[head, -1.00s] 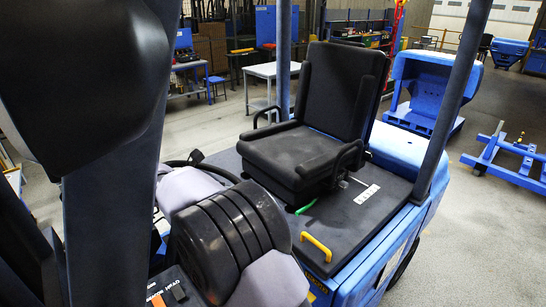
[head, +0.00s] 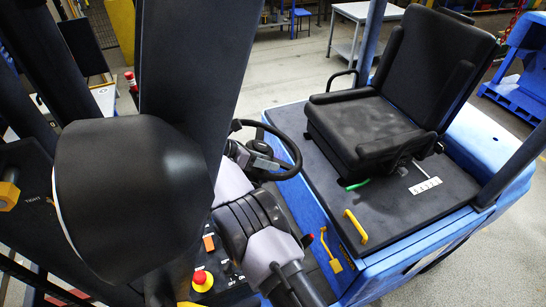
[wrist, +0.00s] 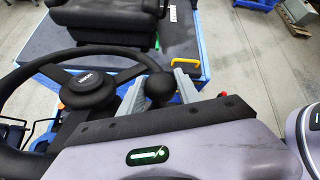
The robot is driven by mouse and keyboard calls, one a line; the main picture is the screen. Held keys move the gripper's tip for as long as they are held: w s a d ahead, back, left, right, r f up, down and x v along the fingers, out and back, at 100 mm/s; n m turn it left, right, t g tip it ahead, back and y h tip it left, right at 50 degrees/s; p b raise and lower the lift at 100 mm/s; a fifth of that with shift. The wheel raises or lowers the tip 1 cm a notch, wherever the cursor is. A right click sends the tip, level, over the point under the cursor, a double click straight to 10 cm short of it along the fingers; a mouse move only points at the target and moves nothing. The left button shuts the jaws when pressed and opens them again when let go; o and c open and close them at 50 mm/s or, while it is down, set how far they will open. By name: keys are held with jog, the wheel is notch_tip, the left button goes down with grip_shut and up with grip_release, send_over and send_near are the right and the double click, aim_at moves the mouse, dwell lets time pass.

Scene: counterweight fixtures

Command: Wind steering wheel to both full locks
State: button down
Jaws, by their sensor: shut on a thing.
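The black steering wheel (head: 292,147) stands in front of the seat. In the wrist view its rim (wrist: 40,67) and hub (wrist: 88,83) show at the left. A round black spinner knob (wrist: 159,88) sits on the right part of the rim. My gripper (wrist: 158,92) is shut on this knob, with one grey finger on each side. In the head view my gripper (head: 262,161) is at the wheel, and my arm hides part of the wheel and the knob.
The black seat (head: 375,125) and a yellow handle (head: 355,226) stand on the truck's dark deck, to the right of the wheel. A red stop button (head: 202,280) and yellow lever (head: 331,252) are near my arm. A truck post (head: 195,70) rises close by.

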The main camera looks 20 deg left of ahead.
jog(key=c, duration=0.9)
grip_release()
jog(key=shift+a, duration=0.15)
jog(key=shift+o, duration=0.2)
